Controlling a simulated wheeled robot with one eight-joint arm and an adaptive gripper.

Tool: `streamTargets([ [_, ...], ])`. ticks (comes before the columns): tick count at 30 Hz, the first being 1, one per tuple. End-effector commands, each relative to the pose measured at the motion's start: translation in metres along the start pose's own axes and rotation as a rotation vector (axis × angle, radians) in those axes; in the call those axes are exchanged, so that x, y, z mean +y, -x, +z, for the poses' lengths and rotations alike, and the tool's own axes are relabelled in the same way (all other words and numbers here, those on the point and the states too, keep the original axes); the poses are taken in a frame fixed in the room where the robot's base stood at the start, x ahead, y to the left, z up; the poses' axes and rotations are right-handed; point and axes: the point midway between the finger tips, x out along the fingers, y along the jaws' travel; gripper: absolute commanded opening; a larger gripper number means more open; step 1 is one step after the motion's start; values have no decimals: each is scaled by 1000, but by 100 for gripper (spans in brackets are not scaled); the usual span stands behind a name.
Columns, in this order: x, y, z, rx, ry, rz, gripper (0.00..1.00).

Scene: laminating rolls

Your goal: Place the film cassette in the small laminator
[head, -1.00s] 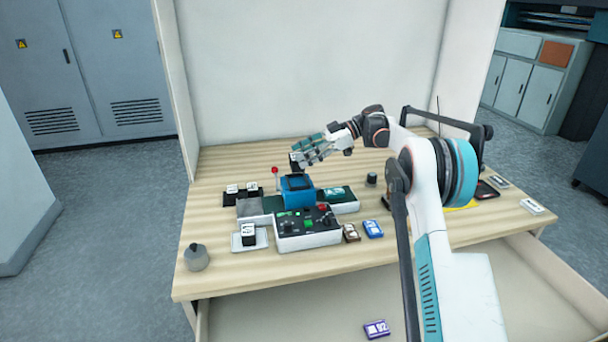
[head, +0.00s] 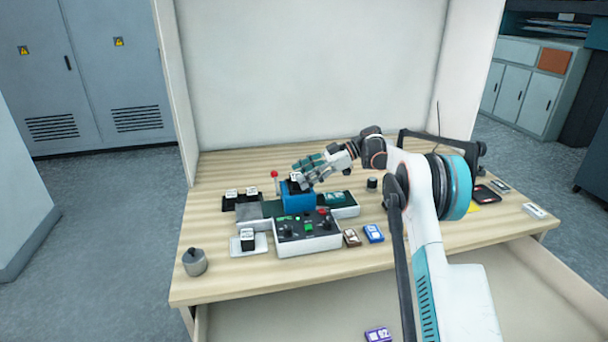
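The small laminator has a blue housing (head: 297,203) on top, in the middle of the table, with a dark green bed and a control panel beside it. My gripper (head: 297,183) is right over the blue housing, tilted down to the left. A small dark piece with a light patch, seemingly the film cassette (head: 294,187), is at its fingertips, at the top of the housing. The fingers look closed on it, but they are small here and partly hide it. Whether the cassette touches the housing or sits inside it, I cannot tell.
Black pieces with white tops stand on a dark tray (head: 228,206) and a white tray (head: 261,246) at left. A grey weight-like object (head: 195,263) is front left. A red-knobbed lever (head: 275,175) rises behind.

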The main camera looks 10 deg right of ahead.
Motion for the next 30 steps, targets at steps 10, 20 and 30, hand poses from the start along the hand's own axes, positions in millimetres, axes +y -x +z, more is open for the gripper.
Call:
streamTargets([
  [10,0,0,-1,0,0,0,68],
  [20,0,43,-4,0,-2,3,68],
  [30,0,105,-4,0,-1,2,68],
])
